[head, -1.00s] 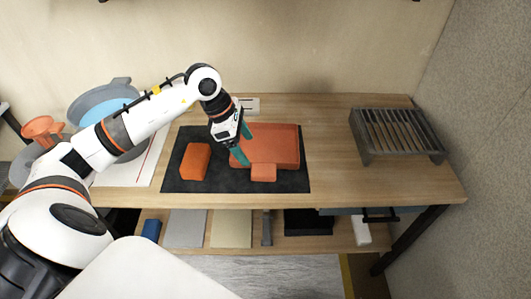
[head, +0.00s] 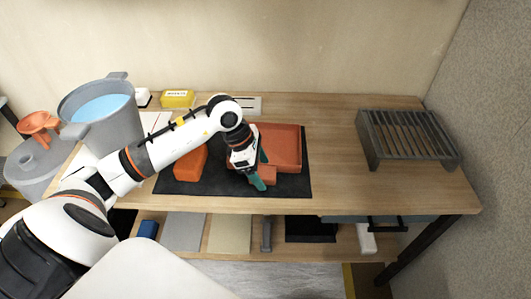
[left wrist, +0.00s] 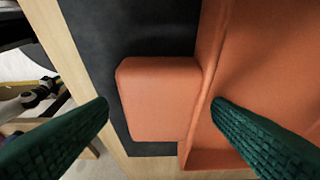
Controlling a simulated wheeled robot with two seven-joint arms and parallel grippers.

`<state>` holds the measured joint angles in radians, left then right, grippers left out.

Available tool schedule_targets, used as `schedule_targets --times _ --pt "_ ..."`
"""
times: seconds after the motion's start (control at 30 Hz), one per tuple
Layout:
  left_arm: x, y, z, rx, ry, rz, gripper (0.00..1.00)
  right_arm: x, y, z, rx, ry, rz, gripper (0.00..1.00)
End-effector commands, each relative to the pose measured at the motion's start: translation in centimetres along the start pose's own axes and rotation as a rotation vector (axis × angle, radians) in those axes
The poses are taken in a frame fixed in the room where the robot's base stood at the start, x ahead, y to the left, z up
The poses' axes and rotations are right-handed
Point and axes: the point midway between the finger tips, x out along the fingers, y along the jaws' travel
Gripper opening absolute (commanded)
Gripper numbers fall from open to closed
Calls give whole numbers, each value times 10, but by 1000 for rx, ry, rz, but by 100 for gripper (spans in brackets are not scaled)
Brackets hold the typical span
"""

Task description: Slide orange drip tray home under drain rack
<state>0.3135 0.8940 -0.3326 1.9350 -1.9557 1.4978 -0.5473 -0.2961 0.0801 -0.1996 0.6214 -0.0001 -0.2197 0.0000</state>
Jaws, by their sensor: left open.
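The orange drip tray (head: 284,143) lies flat on a dark mat (head: 303,185), with a small block-like tab (head: 269,173) on its front side. My left gripper (head: 260,173) is open and empty, with green fingers reaching down at the tab. In the left wrist view the tab (left wrist: 158,98) shows between the two spread fingers, and the tray (left wrist: 270,65) fills the right side. Whether the fingers touch it is unclear. The grey drain rack (head: 405,138) stands at the table's right, apart from the tray. My right gripper is not in view.
An orange block (head: 190,163) sits left of the tray on the mat. A grey bucket of blue liquid (head: 100,115) and a yellow box (head: 177,98) stand at the left. Bare wood (head: 338,150) lies between mat and rack. A lower shelf (head: 190,240) holds several items.

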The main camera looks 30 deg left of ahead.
Motion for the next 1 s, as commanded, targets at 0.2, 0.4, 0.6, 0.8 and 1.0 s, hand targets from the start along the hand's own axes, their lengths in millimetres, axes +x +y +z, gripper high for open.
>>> schedule_targets --times 0.2,0.4,0.6,0.8,1.0 --pt "0 0 0 0 0 0 43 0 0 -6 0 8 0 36" --pt "-1 0 0 0 1 -1 15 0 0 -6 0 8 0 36" --pt "-2 -1 -1 1 1 -2 14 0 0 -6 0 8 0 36" --pt "-24 -2 -10 3 1 -7 14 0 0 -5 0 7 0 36" --pt "-63 -2 -26 2 3 -7 14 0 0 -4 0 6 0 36"
